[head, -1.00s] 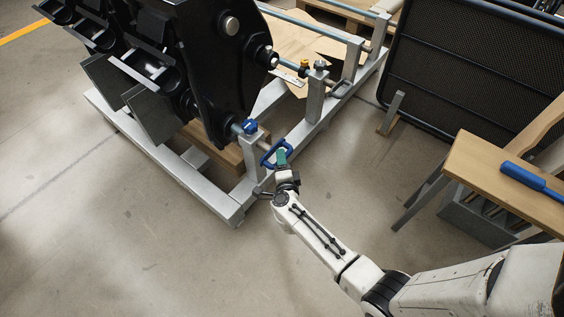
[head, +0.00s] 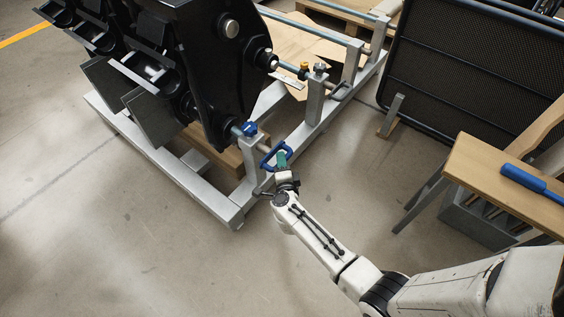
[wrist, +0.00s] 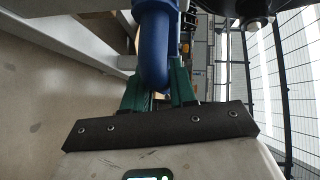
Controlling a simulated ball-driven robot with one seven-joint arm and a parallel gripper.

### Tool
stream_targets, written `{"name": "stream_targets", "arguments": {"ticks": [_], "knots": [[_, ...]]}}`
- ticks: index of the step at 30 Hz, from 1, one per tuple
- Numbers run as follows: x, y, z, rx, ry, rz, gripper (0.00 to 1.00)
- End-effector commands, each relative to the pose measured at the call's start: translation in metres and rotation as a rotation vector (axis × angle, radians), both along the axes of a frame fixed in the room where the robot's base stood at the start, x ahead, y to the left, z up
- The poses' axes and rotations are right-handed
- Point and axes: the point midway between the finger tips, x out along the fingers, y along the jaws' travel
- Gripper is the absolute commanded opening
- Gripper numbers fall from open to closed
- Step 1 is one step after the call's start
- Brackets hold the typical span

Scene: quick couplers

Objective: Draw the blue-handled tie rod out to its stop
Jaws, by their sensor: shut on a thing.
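The blue handle (head: 266,160) of the tie rod (head: 262,147) stands just outside the post of the grey steel frame (head: 252,170). My gripper (head: 281,160) is shut on the handle. In the wrist view the blue loop (wrist: 154,50) passes between the green fingers of my gripper (wrist: 158,92). The rod's inner end runs toward the black coupler (head: 215,75) and is partly hidden there.
A second rod with a yellow knob (head: 304,66) lies farther back on the frame. A wooden bench (head: 490,175) with a blue-handled tool (head: 530,180) stands at the right. A black mesh panel (head: 470,65) stands behind it. The floor between frame and bench is clear.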

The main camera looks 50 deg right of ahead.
Motion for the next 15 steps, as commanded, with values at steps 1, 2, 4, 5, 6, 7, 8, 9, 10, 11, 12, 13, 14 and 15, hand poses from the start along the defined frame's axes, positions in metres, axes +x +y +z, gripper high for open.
{"name": "stream_targets", "arguments": {"ticks": [1,2,4,5,6,7,8,9,10,11,12,13,14,15], "knots": [[0.000,0.000,-0.001,0.001,0.001,0.000,0.00],[0.000,0.000,-0.001,0.001,0.001,0.000,0.00],[0.000,0.000,-0.001,0.001,0.001,0.000,0.00],[0.000,0.000,-0.001,0.001,0.001,0.000,0.00],[0.000,0.000,-0.001,0.001,0.001,0.000,0.00],[-0.001,0.000,-0.001,0.000,0.001,0.000,0.00],[-0.001,0.000,-0.001,0.001,0.002,0.000,0.00],[-0.003,0.000,-0.001,0.001,0.002,0.000,0.00],[-0.005,0.000,-0.001,0.001,0.002,0.000,0.00],[-0.007,0.000,0.000,0.001,0.003,0.000,0.00],[-0.011,0.000,0.000,0.001,0.003,0.000,0.00],[-0.015,0.000,0.000,0.001,0.004,0.000,0.00],[-0.020,0.000,0.000,0.001,0.004,0.000,0.00],[-0.028,0.000,0.001,0.001,0.006,0.000,0.00]]}}
